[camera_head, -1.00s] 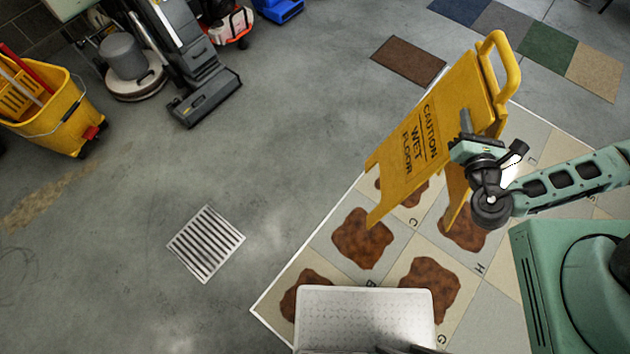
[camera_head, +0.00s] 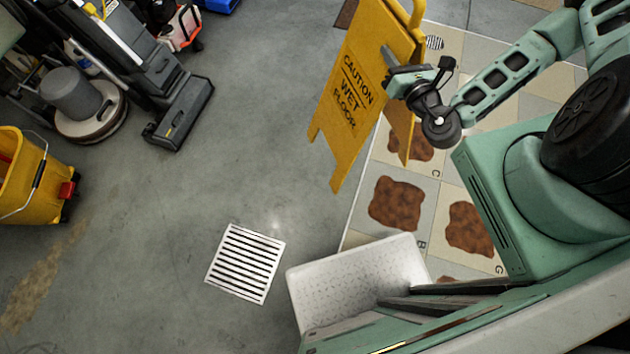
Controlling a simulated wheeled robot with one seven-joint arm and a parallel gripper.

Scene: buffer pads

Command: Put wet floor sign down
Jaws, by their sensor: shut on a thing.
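The wet floor sign (camera_head: 345,90) is a yellow folding A-frame board with "CAUTION WET FLOOR" on its front panel. It is tilted in the picture, at the upper right of centre, near the left edge of the tiled mat. My gripper (camera_head: 393,85) is shut on the sign at the side of its panels, just right of the lettering. The fingertips are partly hidden by the sign. The sign's lower legs appear over the grey floor and the mat's edge; I cannot tell whether they touch the floor.
A tiled mat (camera_head: 411,241) with brown stains lies right of the sign. A floor grate (camera_head: 245,262) lies at lower centre. A yellow mop bucket (camera_head: 25,185), a floor polisher (camera_head: 85,105) and a dark upright cleaner (camera_head: 150,75) stand left. Grey floor between is clear.

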